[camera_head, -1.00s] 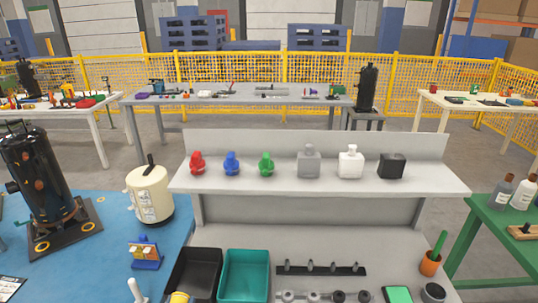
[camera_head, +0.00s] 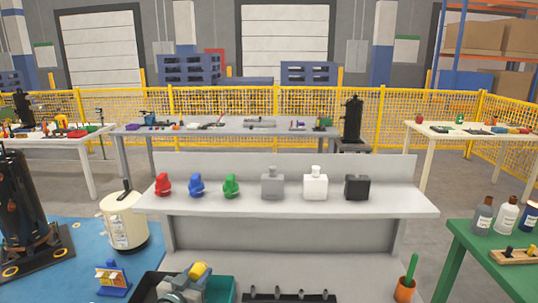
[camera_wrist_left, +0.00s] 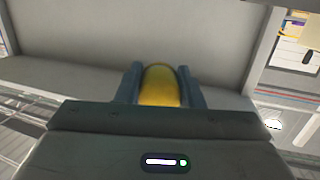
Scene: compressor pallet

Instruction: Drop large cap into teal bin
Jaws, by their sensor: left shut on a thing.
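The large cap looks yellow and rounded (camera_head: 198,270). My left gripper (camera_head: 194,276) is shut on it at the bottom of the head view. The left wrist view shows the yellow cap (camera_wrist_left: 160,86) between the two blue-grey fingers. The teal bin (camera_head: 226,290) is partly hidden behind and to the right of the gripper. The cap appears above the bins, near the border between the black bin (camera_head: 143,288) and the teal one; its exact height I cannot tell. My right gripper is not in view.
A grey shelf (camera_head: 290,201) behind the bins bears red, blue and green parts and several bottle-like blocks. A black strip with pegs (camera_head: 289,298) lies right of the teal bin. An orange pot (camera_head: 405,290) stands farther right. A cream canister (camera_head: 124,222) stands left.

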